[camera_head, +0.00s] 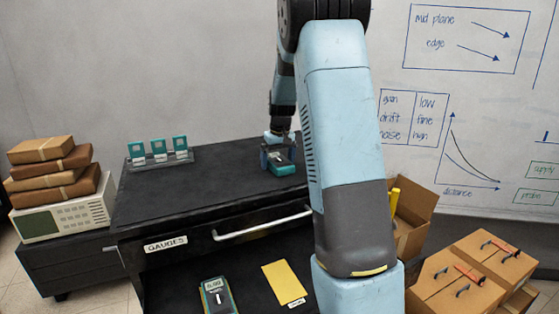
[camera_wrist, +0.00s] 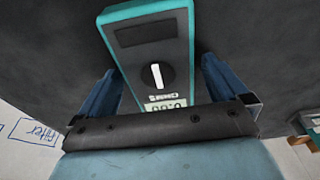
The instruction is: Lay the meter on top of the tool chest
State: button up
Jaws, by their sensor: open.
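A teal-edged meter (camera_head: 283,169) with a dark face lies on the black top of the tool chest (camera_head: 215,190), toward its back right. In the wrist view the meter (camera_wrist: 152,42) shows its dial and part of its display, with the display end nearest my wrist. My gripper (camera_head: 279,157) is low over the chest top at the meter. Its blue fingers (camera_wrist: 161,85) are open, one on each side of the meter; I cannot tell whether either touches it. A second meter-like device (camera_head: 216,296) lies on the dark lower surface in front of the chest.
A rack of teal-framed gauges (camera_head: 158,153) stands at the chest top's back left. A yellow envelope (camera_head: 283,282) lies on the lower surface. Wrapped parcels (camera_head: 54,165) sit on an instrument at left. Cardboard boxes (camera_head: 470,275) stand at right. The chest top's middle is clear.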

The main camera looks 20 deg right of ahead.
aim_at(280, 160)
jog(key=shift+r, duration=0.1)
notch_tip(280, 160, up, 11)
jog(key=s, duration=0.2)
jog(key=s+a+r, duration=0.4)
jog(key=s+r, duration=0.1)
jog(key=s, duration=0.2)
jog(key=s+a+t, duration=0.1)
jog(key=s+a, duration=0.2)
jog(key=s, duration=0.6)
jog(key=s+a+f+t, duration=0.1)
jog(key=s+a, duration=0.3)
jog(key=s, duration=0.6)
jog(key=s+a+f+t, duration=0.1)
jog(key=s+a, duration=0.2)
jog(key=s, duration=0.6)
jog(key=shift+s+a+t, duration=0.3)
jog(key=shift+a+t, duration=0.1)
jog(key=shift+c, duration=0.3)
